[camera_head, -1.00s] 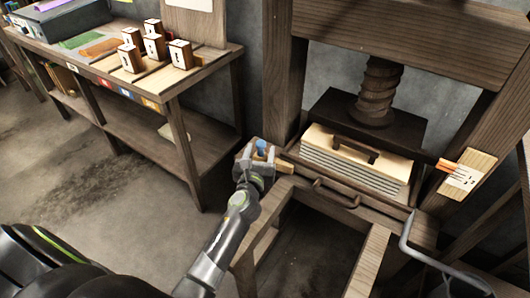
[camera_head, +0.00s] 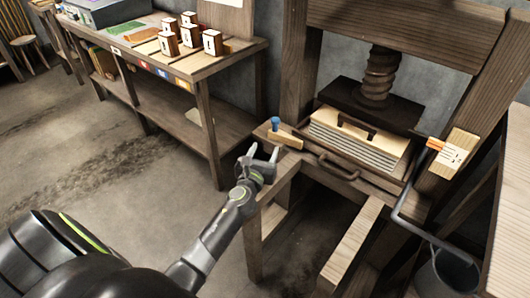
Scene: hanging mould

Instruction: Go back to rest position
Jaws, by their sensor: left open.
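My left gripper (camera_head: 263,154) is open and empty in the middle of the head view. It is at the left front corner of the wooden press frame, just left of and below a small wooden block with a blue knob (camera_head: 284,136). The block sits on the press ledge, apart from the fingers. My left arm (camera_head: 215,230) reaches up from the bottom of the picture. My right gripper is not in view.
The wooden screw press (camera_head: 381,75) holds a stack of pale boards (camera_head: 355,138) with a handle on top. A shelf table (camera_head: 230,60) with several small boxes stands at the left. A grey bucket (camera_head: 450,272) is at the lower right. Floor at the left is clear.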

